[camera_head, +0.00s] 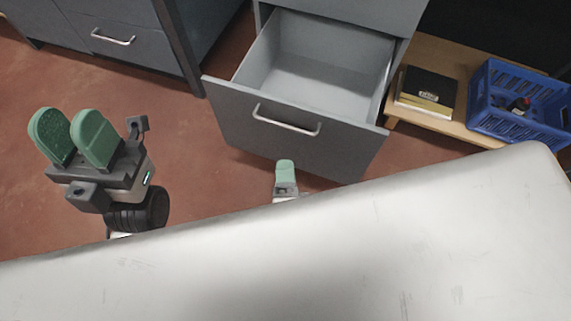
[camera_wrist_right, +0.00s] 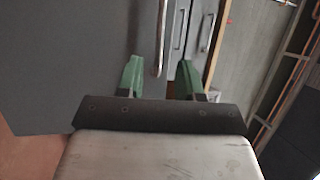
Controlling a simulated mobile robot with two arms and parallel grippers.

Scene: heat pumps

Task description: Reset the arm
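My left gripper (camera_head: 68,122) is at the left of the head view, above the red floor. Its two green fingers stand a little apart with nothing between them. My right gripper (camera_head: 285,172) shows in the head view as a single green fingertip in front of the open drawer; the rest is hidden. In the right wrist view, both green fingers of the right gripper (camera_wrist_right: 159,76) stand well apart and hold nothing. A metal handle (camera_wrist_right: 162,40) shows beyond the gap between them; I cannot tell how far away it is.
The grey drawer (camera_head: 232,112) is pulled out and looks empty; its handle (camera_head: 287,120) faces me. A closed grey cabinet (camera_head: 130,45) stands at the left. A wooden shelf (camera_head: 445,55) holds a dark book (camera_head: 428,88) and a blue crate (camera_head: 525,122). A pale surface fills the bottom.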

